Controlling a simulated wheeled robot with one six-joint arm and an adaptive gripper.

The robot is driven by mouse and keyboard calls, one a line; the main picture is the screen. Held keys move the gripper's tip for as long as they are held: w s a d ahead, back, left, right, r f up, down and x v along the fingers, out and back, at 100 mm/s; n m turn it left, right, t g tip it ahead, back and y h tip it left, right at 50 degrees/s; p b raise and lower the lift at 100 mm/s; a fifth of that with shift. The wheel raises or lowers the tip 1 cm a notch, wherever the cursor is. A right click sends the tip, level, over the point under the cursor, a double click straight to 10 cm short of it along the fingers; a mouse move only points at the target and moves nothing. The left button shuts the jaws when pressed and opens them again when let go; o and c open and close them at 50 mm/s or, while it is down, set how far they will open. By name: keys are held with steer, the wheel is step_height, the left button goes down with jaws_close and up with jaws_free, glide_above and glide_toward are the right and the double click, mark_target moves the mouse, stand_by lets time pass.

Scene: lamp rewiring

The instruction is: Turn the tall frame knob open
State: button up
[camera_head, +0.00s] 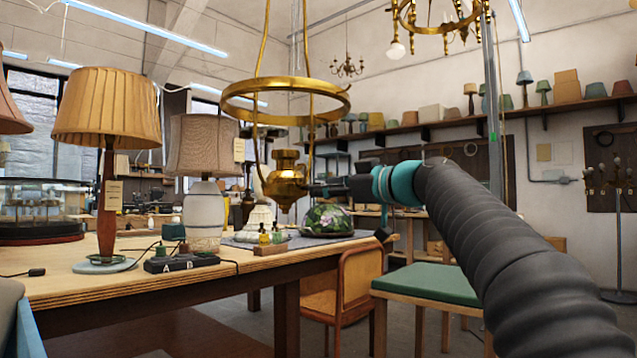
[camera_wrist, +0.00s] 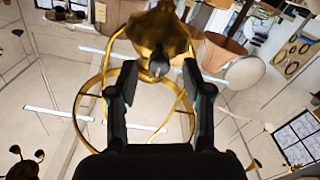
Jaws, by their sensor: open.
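A tall brass hanging frame, with a wide ring (camera_head: 285,88) and long rods, hangs above the workbench in the head view. Its rounded brass body (camera_head: 287,182) hangs below the ring and also shows in the wrist view (camera_wrist: 158,30). A small dark round end (camera_wrist: 158,68), which may be the knob, faces the wrist camera from that body. My gripper (camera_head: 314,188) reaches the brass body from the right. In the wrist view my gripper (camera_wrist: 159,72) is open, one finger on each side of the dark end. I cannot tell whether the fingers touch it.
The workbench (camera_head: 110,262) below holds a pleated-shade lamp (camera_head: 107,110), a white-based lamp (camera_head: 203,215), a black A/B box (camera_head: 182,263) and a floral glass shade (camera_head: 327,218). A green-topped stool (camera_head: 428,284) and a wooden chair (camera_head: 342,285) stand beside it.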

steer(key=shift+x, duration=1.5)
